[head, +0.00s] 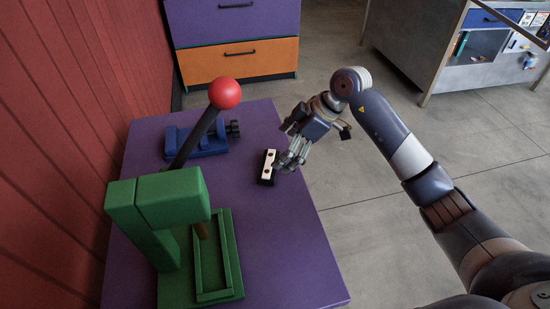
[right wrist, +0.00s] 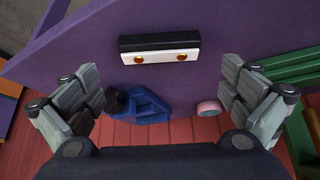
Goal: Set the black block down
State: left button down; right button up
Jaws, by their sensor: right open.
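The black block (head: 267,167) sits on the purple table near its right edge. It has a white face with two dark spots in the head view. In the right wrist view the black block (right wrist: 160,47) shows a white side with two orange round marks, beyond and between my fingertips. My right gripper (head: 287,163) is right beside the block, at its right in the head view. Its fingers are spread wide in the right wrist view (right wrist: 162,92), apart from the block. My left gripper is not in view.
A green press (head: 172,205) with a red-knobbed lever (head: 225,93) stands at the table's front left. A blue vise-like fixture (head: 204,146) is farther back. A small pinkish round thing (right wrist: 209,108) shows in the wrist view. The purple table (head: 285,235) is clear at front right.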

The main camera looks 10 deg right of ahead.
jog(key=v, duration=0.6)
jog(key=shift+r+b, duration=0.2)
jog(key=shift+b, duration=0.1)
